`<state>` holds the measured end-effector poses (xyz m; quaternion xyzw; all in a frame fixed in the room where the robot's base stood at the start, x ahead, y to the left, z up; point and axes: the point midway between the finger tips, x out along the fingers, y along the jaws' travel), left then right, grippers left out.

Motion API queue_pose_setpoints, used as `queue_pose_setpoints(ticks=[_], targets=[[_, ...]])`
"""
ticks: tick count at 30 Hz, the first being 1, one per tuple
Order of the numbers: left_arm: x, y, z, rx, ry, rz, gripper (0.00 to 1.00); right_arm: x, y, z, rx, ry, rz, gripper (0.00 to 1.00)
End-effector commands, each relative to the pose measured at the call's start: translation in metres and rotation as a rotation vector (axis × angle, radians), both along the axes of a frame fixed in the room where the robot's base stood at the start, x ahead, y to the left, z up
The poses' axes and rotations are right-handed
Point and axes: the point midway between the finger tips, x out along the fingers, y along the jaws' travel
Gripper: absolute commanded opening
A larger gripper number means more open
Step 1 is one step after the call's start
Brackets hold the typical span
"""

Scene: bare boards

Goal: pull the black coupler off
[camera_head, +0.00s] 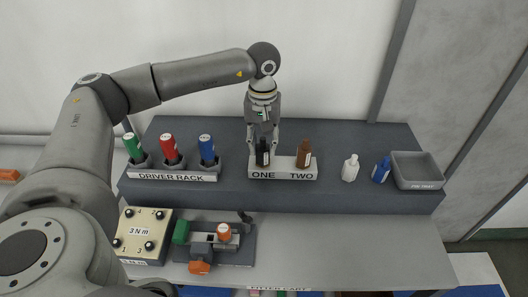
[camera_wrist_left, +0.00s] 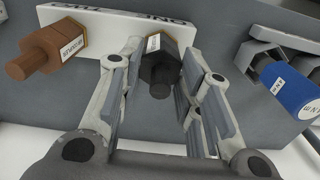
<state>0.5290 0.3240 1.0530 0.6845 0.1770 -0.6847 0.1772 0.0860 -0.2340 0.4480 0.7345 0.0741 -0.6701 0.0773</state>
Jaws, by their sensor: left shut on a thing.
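The black coupler (camera_head: 262,158) stands in the ONE place of the white holder (camera_head: 283,175). It also shows in the left wrist view (camera_wrist_left: 158,72), end on, with a pale label on its side. My left gripper (camera_head: 262,147) comes down on it from above and is shut on it, one finger on each side. In the left wrist view the fingers of my left gripper (camera_wrist_left: 160,75) flank the coupler. The fingers hide part of it. I cannot tell whether its foot is clear of the holder. My right gripper is not in view.
A brown coupler (camera_head: 304,154) stands close by in TWO. A driver rack (camera_head: 172,177) with green, red and blue drivers is at left. A white bottle (camera_head: 350,168), a blue bottle (camera_head: 381,170) and a grey tray (camera_head: 418,168) are at right. A fixture (camera_head: 240,250) stands in front.

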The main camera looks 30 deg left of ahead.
Motion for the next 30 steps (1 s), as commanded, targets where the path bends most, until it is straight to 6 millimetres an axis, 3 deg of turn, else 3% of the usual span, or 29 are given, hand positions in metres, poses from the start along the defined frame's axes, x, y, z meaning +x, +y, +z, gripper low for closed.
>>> queue_pose_setpoints(ticks=[20, 30], targets=[[0.0, 0.0, 0.014, 0.0, -0.001, 0.0, 0.0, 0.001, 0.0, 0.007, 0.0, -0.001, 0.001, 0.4], [0.0, 0.0, 0.033, 0.0, 0.0, 0.0, 0.0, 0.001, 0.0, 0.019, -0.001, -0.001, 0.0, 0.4]])
